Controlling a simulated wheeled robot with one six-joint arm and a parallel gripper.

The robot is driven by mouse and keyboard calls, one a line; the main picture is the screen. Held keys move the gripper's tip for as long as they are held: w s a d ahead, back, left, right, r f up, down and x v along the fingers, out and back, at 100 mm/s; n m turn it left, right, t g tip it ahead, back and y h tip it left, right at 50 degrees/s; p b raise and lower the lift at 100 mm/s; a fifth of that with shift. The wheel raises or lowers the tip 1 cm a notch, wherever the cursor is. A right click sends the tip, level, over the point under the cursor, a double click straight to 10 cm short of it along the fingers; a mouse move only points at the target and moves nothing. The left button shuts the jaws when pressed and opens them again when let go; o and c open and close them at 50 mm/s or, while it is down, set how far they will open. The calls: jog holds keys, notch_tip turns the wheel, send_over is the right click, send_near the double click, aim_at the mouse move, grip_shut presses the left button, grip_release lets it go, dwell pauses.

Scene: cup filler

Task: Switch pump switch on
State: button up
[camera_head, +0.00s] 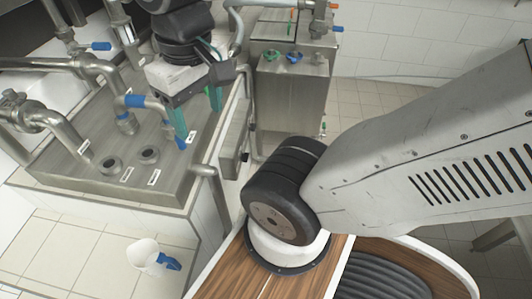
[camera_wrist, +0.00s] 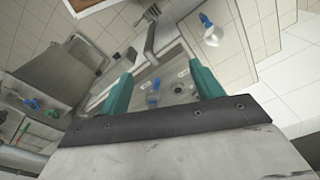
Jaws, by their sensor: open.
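My gripper (camera_head: 198,116) has two teal fingers spread apart, with nothing between them. It hangs over the right part of the steel counter (camera_head: 62,166) in the head view.
Pipes (camera_head: 75,65) with blue-handled valves rise from the counter, close to the left of my gripper. A steel cabinet (camera_head: 291,100) with coloured valves stands at the back.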

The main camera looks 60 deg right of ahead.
jog(key=w+d+f+m+g, duration=0.1)
jog(key=w+d+f, duration=0.1)
jog(key=d+f, duration=0.45)
jog(key=w+d+f+m+g+h, duration=0.1)
jog(key=w+d+f+m+g, duration=0.15)
jog(key=d, duration=0.65)
jog(key=w+d+f+m+g, duration=0.1)
jog(key=d+f, duration=0.4)
jog(key=d, duration=0.2)
jog(key=s+d+f+n+t+h, duration=0.1)
jog(key=s+d+f+n+t, duration=0.1)
jog(key=d+f, duration=1.65)
jog(key=n+t+y, duration=0.8)
jog(key=t+y, duration=0.1)
jog(key=t, duration=0.9)
send_near(248, 157)
jog(key=w, duration=0.1)
jog(key=x, duration=0.8)
jog(key=shift+a+f, duration=0.15)
jog(key=shift+a, duration=0.1)
